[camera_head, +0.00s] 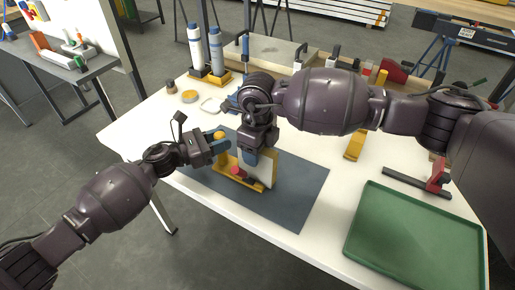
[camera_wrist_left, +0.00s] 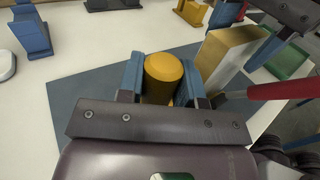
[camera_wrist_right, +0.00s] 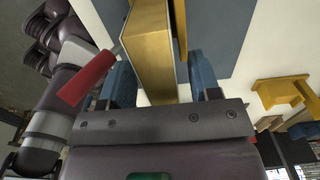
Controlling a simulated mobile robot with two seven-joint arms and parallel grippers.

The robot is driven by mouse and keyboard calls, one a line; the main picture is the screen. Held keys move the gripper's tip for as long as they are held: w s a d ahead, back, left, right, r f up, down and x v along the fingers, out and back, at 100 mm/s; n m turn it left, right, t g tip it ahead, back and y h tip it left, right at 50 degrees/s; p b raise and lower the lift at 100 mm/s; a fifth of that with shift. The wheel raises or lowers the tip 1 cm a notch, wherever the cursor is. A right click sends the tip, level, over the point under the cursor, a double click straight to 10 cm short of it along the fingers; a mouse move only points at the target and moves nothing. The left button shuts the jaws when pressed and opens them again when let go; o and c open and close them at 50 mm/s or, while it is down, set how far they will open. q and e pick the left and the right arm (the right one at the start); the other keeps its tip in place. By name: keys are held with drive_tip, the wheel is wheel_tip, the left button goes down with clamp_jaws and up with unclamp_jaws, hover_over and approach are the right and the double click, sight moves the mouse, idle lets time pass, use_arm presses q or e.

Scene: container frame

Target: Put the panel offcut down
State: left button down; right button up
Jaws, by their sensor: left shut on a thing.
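The panel offcut (camera_head: 265,168), pale-faced with a wood-coloured edge, stands upright at a yellow holder (camera_head: 246,184) on the blue-grey mat. It also shows in the left wrist view (camera_wrist_left: 226,52) and the right wrist view (camera_wrist_right: 150,55). My left gripper (camera_head: 221,145) is shut on a yellow round-topped post (camera_wrist_left: 164,72) that appears to belong to the holder. My right gripper (camera_wrist_right: 162,85) is open, with the offcut's edge between its blue fingers and a gap on the right side. A red handle (camera_wrist_right: 86,78) sticks out beside it. The offcut's lower edge is partly hidden.
A green tray (camera_head: 415,235) lies at the right of the white table, with a red-and-grey clamp (camera_head: 435,180) behind it. The mat (camera_head: 290,205) is bare to the right of the holder.

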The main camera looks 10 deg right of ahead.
drive_tip(key=shift+r, duration=0.1)
wheel_tip(320, 180, up, 12)
idle(0.5)
use_arm(q)
drive_tip(key=c, duration=0.7)
unclamp_jaws()
